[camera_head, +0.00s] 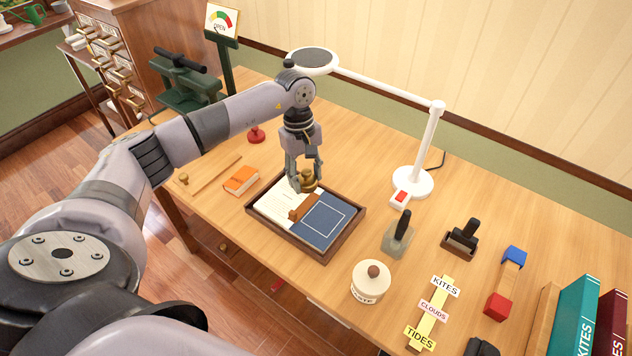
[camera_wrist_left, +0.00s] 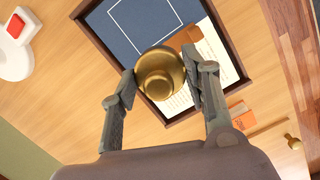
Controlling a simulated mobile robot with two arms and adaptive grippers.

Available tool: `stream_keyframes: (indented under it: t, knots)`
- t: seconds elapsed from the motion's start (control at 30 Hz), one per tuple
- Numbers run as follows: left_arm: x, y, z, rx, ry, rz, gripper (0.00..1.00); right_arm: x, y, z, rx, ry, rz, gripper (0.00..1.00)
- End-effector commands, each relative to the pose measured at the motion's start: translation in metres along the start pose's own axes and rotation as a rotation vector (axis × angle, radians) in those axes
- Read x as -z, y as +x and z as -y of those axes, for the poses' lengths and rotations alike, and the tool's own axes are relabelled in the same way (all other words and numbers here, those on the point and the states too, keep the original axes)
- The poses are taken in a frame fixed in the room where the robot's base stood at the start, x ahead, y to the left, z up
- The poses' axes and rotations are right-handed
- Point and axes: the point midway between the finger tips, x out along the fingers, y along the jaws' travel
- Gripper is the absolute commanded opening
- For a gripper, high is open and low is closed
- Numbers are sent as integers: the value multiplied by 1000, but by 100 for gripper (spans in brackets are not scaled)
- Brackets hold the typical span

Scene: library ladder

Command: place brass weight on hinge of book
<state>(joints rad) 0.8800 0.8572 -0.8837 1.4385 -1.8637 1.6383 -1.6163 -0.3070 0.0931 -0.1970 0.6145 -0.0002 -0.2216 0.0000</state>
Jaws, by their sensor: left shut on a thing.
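My left gripper (camera_head: 304,181) is shut on the brass weight (camera_head: 309,180) and holds it over the back part of the open book. In the left wrist view the round brass weight (camera_wrist_left: 160,73) sits between the two fingers of my left gripper (camera_wrist_left: 162,82). The book lies in a dark wooden tray (camera_head: 345,236), with a white printed page (camera_head: 280,204) and a blue cover (camera_head: 323,221). A brown hinge strip (camera_head: 302,208) crosses between them, partly hidden by the weight in the wrist view. Whether the weight touches the book cannot be told. My right gripper is not in view.
An orange book (camera_head: 241,180) lies left of the tray. A white paste jar (camera_head: 370,281) and a grey-based tool with a black handle (camera_head: 398,238) stand to the right. A white lamp (camera_head: 412,182) stands behind, its head (camera_head: 312,60) above my arm.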

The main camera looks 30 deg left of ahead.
Motion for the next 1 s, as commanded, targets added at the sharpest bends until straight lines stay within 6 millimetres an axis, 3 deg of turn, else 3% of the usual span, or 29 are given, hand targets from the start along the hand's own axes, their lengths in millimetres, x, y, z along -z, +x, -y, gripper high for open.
stream_keyframes:
  t: [0.27, 0.7, 1.0]
  knots:
    - [3, 17, 0, -1, -3, 0, 0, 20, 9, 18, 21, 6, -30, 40]
    - [10, 61, 0, -1, -1, 0, 0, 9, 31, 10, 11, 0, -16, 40]
    - [10, 66, 0, -2, 0, 0, 0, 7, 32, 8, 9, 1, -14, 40]
